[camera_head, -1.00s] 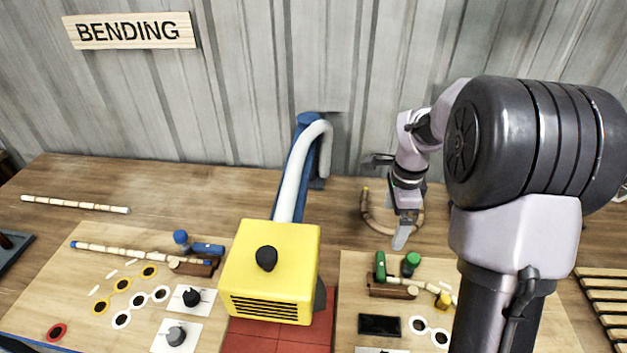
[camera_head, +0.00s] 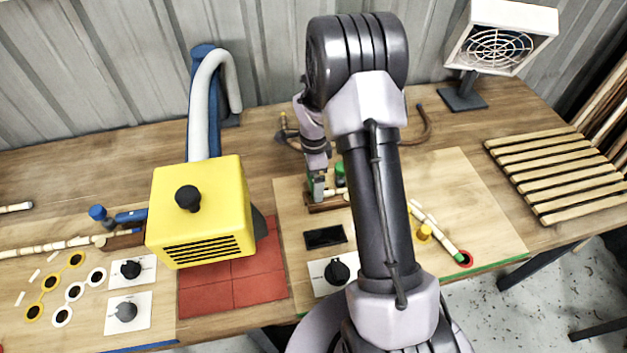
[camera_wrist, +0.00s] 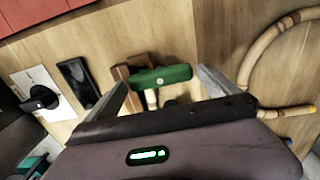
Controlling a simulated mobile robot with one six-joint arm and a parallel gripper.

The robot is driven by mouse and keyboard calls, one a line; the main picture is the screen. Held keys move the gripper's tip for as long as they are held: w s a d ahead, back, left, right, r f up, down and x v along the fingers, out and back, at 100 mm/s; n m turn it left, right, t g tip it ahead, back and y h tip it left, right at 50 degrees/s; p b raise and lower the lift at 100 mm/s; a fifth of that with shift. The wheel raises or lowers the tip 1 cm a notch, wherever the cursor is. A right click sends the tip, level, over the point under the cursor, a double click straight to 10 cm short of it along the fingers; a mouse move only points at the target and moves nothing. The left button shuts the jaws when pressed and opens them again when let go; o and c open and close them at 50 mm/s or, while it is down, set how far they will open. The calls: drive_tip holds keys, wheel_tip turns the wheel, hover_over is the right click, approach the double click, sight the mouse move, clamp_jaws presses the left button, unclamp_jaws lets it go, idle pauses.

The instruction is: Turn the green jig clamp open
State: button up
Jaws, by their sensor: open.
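The green jig clamp shows in the wrist view as a green bar (camera_wrist: 172,75) with a pale screw at its middle. It sits over a brown wooden jig block (camera_wrist: 121,74). My gripper (camera_wrist: 161,80) is open, with one finger on each side of the bar; contact cannot be told. In the head view my gripper (camera_head: 318,190) is down at the jig block (camera_head: 325,206), where the clamp is mostly hidden. A green knob (camera_head: 340,169) shows just right of my gripper. A pale rattan pole (camera_head: 436,230) with a green end runs out from behind my arm.
A black flat device (camera_head: 325,237) and a black dial on a white plate (camera_head: 337,270) lie in front of the jig. A yellow machine (camera_head: 203,212) stands to the left. A curved cane (camera_wrist: 262,55) lies beside the jig. A slatted rack (camera_head: 560,173) is at right.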

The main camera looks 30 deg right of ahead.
drive_tip(key=shift+f, duration=0.4)
drive_tip(key=c, duration=1.1)
